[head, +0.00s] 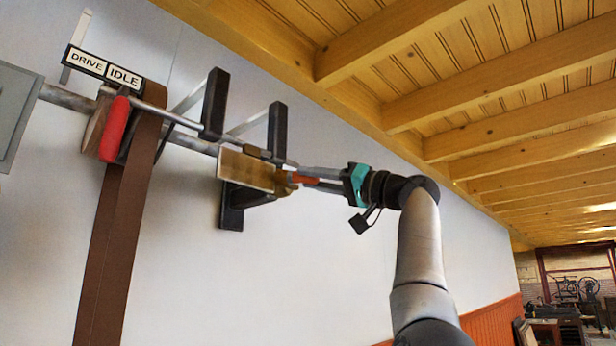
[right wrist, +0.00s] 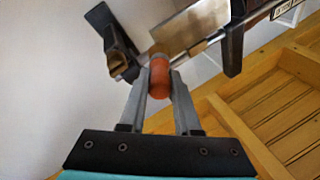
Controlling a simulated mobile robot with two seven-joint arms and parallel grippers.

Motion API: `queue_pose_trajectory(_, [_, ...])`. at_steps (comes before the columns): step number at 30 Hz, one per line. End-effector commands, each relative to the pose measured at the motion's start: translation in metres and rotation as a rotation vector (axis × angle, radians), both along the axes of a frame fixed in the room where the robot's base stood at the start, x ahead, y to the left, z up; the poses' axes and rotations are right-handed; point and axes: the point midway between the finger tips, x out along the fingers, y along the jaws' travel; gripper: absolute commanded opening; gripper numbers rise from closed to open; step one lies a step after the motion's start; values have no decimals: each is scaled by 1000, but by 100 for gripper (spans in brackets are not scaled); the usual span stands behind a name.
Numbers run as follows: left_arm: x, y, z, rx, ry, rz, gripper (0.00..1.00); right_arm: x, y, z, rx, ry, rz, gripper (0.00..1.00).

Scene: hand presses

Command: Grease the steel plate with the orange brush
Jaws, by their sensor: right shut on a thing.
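My right gripper (head: 305,179) is raised in the head view, its fingers shut on the orange brush (head: 304,180). The orange handle also shows between the fingertips in the right wrist view (right wrist: 159,80). The brush's bristles are mostly hidden; I cannot tell whether they touch anything. The steel plate (head: 243,172) is a flat, shiny rectangle reflecting the yellow ceiling, just left of the brush near the wall. In the right wrist view the plate (right wrist: 188,30) lies just beyond the handle. My left gripper is not in view.
Black brackets (head: 214,102) hold a shaft and a bar along the wall. A brown belt (head: 118,220) hangs at the left, near a red handle (head: 114,130) and a DRIVE/IDLE sign (head: 105,67). A brass piece (right wrist: 118,63) sits on a bracket close to my fingers.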

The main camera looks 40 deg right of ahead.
Motion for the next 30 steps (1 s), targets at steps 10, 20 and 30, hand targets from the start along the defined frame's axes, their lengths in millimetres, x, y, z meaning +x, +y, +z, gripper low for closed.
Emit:
queue_pose_trajectory(10, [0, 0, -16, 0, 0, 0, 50, 0, 22, -2, -2, -2, 2, 0])
queue_pose_trajectory(20, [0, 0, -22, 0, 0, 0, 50, 0, 38, 0, -2, 1, 1, 0])
queue_pose_trajectory(30, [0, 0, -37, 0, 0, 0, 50, -4, 61, -2, -3, 0, 3, 0])
